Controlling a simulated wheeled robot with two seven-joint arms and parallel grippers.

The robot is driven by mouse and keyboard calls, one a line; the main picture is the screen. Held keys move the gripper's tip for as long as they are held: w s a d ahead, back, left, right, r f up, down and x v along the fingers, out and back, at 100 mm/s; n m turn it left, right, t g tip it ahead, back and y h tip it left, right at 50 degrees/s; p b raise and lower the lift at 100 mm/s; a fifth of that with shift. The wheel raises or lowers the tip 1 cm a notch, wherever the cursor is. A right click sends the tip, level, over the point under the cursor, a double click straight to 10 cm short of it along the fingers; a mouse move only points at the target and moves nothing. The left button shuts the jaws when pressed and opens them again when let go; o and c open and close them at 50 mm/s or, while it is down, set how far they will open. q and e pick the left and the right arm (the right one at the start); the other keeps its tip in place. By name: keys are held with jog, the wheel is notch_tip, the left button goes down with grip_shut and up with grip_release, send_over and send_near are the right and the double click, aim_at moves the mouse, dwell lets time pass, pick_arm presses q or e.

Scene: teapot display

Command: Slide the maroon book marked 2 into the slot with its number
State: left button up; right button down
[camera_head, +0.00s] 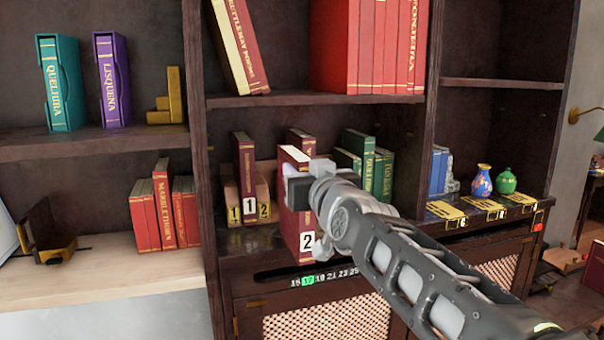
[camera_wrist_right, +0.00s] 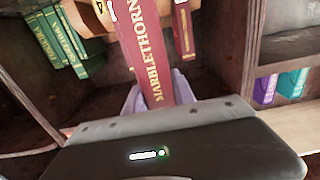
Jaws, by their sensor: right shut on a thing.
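The maroon book marked 2 (camera_head: 304,222) is upright in front of the shelf, its white number label low on the spine. In the right wrist view the same book (camera_wrist_right: 152,45) shows gold lettering on its spine. My right gripper (camera_head: 308,182) is shut on it, with one finger on either side, and hides part of it. A wooden holder (camera_head: 264,196) with labels 1 and 2 stands behind and left of the book. A maroon book marked 1 (camera_head: 246,178) stands upright at the holder, between those labels. The holder's right part is hidden. My left gripper is not in view.
Green books (camera_head: 366,155) stand right of my gripper. Another maroon book (camera_head: 300,138) stands behind the held one. Blue books (camera_head: 438,170) and two small vases (camera_head: 481,181) are farther right. A shelf board (camera_head: 310,99) with red books is above.

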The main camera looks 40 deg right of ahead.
jog(key=shift+r+p+x, duration=0.15)
jog(key=shift+p+x, duration=0.4)
jog(key=shift+x, duration=0.5)
jog(key=shift+r+p+x, duration=0.1)
jog(key=shift+p+x, duration=0.4)
jog(key=shift+x, duration=0.5)
jog(key=shift+p+x, duration=0.3)
jog(key=shift+x, duration=0.45)
jog(key=shift+f, duration=0.1)
jog(key=shift+w+d+p, duration=0.2)
jog(key=shift+w+p, duration=0.2)
jog(key=shift+w, duration=0.15)
jog(key=shift+s+a+b, duration=0.1)
jog(key=shift+s+b, duration=0.2)
jog(key=shift+b, duration=0.05)
dwell(1.4)
jog(key=shift+w+p, duration=0.4)
jog(key=shift+p, duration=0.15)
